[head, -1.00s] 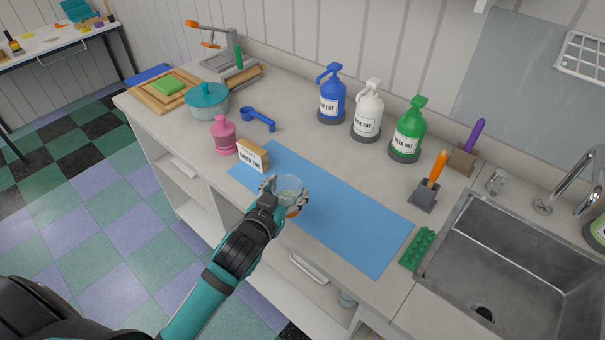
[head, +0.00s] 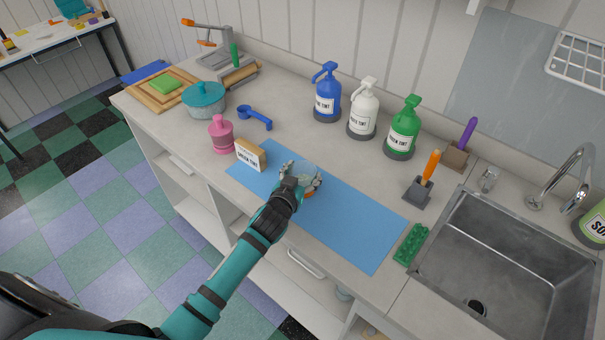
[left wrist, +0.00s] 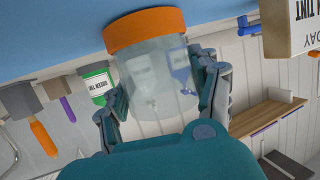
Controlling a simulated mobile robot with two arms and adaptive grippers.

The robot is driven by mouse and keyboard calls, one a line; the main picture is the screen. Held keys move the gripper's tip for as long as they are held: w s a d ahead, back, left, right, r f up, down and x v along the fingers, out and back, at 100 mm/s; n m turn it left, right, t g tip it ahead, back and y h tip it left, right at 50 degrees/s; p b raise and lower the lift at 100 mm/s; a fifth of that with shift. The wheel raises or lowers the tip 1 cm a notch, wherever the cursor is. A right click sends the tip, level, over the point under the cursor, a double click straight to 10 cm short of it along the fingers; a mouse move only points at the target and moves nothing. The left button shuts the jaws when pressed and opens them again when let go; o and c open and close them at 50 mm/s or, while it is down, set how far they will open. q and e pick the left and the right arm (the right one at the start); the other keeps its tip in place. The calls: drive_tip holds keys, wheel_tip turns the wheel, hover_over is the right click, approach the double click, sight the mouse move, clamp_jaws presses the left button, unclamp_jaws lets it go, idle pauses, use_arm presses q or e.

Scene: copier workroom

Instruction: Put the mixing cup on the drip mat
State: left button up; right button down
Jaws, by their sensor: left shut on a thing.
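The mixing cup (left wrist: 155,75) is clear with an orange band (left wrist: 146,28) at its base end. My left gripper (head: 300,178) is shut on it, with a finger on each side of the clear wall in the left wrist view (left wrist: 160,98). In the head view the hand hides most of the cup; a bit of orange (head: 309,193) shows. The cup is over the blue drip mat (head: 350,231), its orange end towards the mat; I cannot tell whether they touch. My right gripper is not in view.
A card block reading green tint (head: 251,155) stands at the mat's left end. Blue (head: 326,95), white (head: 363,110) and green (head: 402,130) pump bottles stand behind. A green brick (head: 411,244) and the sink (head: 510,265) are right. The mat's right half is clear.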

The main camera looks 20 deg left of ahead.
use_arm(q)
drive_tip(key=shift+f, duration=0.2)
drive_tip(key=o, duration=1.1)
drive_tip(key=shift+o, duration=0.9)
drive_tip(key=shift+r, duration=0.1)
drive_tip(key=shift+s+r, duration=0.1)
drive_tip(key=shift+s, duration=0.05)
drive_tip(key=b+v, duration=0.1)
drive_tip(key=v, duration=0.9)
drive_tip(key=shift+s, duration=0.3)
drive_tip(key=shift+s+r, duration=0.35)
drive_tip(key=shift+s, duration=0.15)
